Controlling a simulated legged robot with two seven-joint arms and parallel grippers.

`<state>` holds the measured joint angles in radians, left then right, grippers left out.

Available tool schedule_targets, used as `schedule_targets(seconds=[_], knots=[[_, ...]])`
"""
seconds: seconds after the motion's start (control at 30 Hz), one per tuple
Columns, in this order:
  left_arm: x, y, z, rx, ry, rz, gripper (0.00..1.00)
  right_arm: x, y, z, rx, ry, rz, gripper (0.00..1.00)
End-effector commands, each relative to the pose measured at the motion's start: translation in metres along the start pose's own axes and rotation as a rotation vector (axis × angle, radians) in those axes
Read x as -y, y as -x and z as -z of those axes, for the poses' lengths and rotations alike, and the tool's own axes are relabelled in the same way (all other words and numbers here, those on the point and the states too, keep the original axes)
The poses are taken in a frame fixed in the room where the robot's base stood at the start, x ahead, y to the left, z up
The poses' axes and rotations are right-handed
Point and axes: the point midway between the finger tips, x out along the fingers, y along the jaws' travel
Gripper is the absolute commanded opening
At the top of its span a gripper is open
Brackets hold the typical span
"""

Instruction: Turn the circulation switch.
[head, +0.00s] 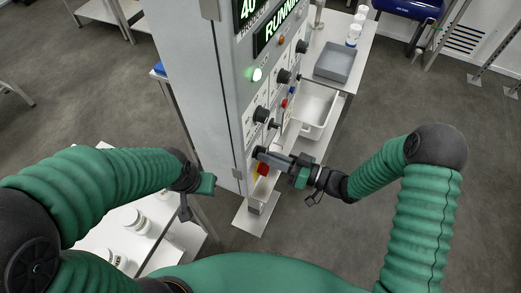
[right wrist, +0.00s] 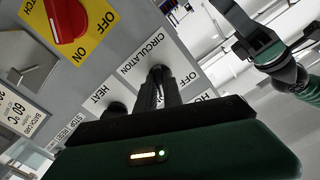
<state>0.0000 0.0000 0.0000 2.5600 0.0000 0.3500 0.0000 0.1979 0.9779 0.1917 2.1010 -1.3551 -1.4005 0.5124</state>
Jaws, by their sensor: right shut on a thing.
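The circulation switch (right wrist: 157,72) is a black knob on the grey control panel, under the label CIRCULATION with ON and OFF marks, in the right wrist view. My right gripper (right wrist: 160,88) has its dark fingers closed around this knob. In the head view my right gripper (head: 266,155) reaches the lower part of the panel from the right, and its fingers hide much of the knob. My left gripper (head: 207,186) hangs to the left of the panel, away from it; its jaw opening is not clear.
A red rotary switch (right wrist: 66,18) on a yellow plate and a black heat knob (right wrist: 114,108) sit close by. The cabinet (head: 205,95) carries more knobs and a lit green lamp (head: 257,74).

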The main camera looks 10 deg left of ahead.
Motion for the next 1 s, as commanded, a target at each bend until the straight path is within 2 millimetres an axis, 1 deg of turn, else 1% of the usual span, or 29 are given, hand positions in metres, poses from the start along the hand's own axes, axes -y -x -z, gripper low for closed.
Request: schedule_targets(seconds=[0.1,0.2,0.3,0.5,0.57,0.67,0.73,0.87,0.9,1.0], knots=[[0.0,0.01,0.002,0.0,0.0,0.0,0.36,0.002,0.0,0.002,0.003,-0.07,-0.001,0.0],[0.0,0.016,0.004,0.0,0.0,0.0,0.36,0.002,0.0,0.002,0.003,-0.15,-0.001,0.0],[0.0,0.016,0.004,0.0,0.0,0.0,0.36,0.001,0.0,-0.001,0.003,-0.182,0.0,0.0],[0.0,0.015,0.004,0.0,0.0,0.0,0.36,0.001,0.0,-0.001,0.002,-0.182,0.0,0.0],[0.0,0.019,0.005,0.0,0.0,0.0,0.36,0.002,0.0,0.001,0.002,-0.206,0.0,0.0],[0.0,0.028,0.007,0.0,0.0,0.0,0.36,0.003,0.0,0.002,0.002,-0.295,0.0,0.0],[0.0,0.024,0.006,0.0,0.0,0.0,0.36,0.001,0.0,-0.001,0.002,-0.296,0.0,0.0],[0.0,0.024,0.006,0.0,0.0,0.0,0.36,0.001,0.0,-0.001,0.002,-0.294,0.0,0.0],[0.0,0.024,0.006,0.0,0.0,0.0,0.36,0.001,0.0,-0.001,0.002,-0.294,0.0,0.15],[0.0,0.024,0.005,0.0,0.0,0.0,0.36,0.001,0.0,-0.001,0.001,-0.293,0.0,0.28]])
